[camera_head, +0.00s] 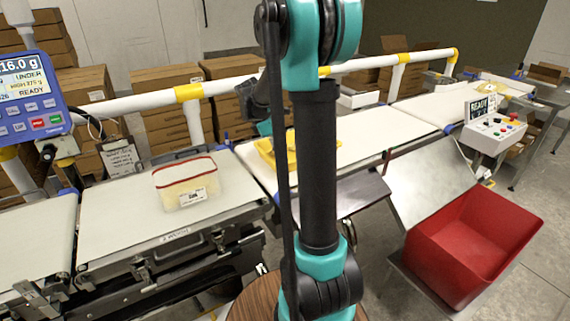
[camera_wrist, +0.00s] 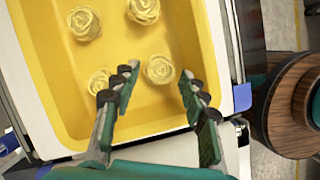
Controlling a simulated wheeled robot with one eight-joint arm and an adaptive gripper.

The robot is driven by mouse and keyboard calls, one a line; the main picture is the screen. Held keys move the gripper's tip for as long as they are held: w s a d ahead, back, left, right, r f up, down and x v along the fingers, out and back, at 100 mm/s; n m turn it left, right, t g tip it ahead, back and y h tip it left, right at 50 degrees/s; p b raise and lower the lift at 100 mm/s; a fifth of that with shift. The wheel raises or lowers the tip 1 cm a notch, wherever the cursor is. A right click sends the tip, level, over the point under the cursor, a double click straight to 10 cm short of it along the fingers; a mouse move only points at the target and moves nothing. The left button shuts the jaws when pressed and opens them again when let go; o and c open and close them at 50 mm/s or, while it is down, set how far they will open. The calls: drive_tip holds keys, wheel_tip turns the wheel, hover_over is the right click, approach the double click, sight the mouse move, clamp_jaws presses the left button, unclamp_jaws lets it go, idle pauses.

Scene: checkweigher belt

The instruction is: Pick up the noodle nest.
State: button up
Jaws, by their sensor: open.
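Several pale yellow noodle nests lie apart in a yellow tray (camera_wrist: 50,60) in the wrist view. One nest (camera_wrist: 160,69) shows between my fingertips, nearer the right one. Another nest (camera_wrist: 100,80) lies just left of my left finger, partly hidden by it. Two more, a nest (camera_wrist: 84,22) and a nest (camera_wrist: 143,10), lie farther up the picture. My gripper (camera_wrist: 158,76) is open and empty above the tray; its height over the nests is hard to tell. In the head view the tray (camera_head: 265,152) sits on the belt, mostly behind my arm.
A clear bag-like pack with a red top edge (camera_head: 184,183) stands on the left belt. A blue weight display (camera_head: 32,95) is at far left. A red bin (camera_head: 470,245) stands at lower right. A white rail (camera_head: 140,101) runs behind the belts. The belt right of the tray is largely clear.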

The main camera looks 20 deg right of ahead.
drive_tip(key=shift+x, duration=1.25)
drive_tip(key=c, duration=0.6)
drive_tip(key=shift+o, duration=0.2)
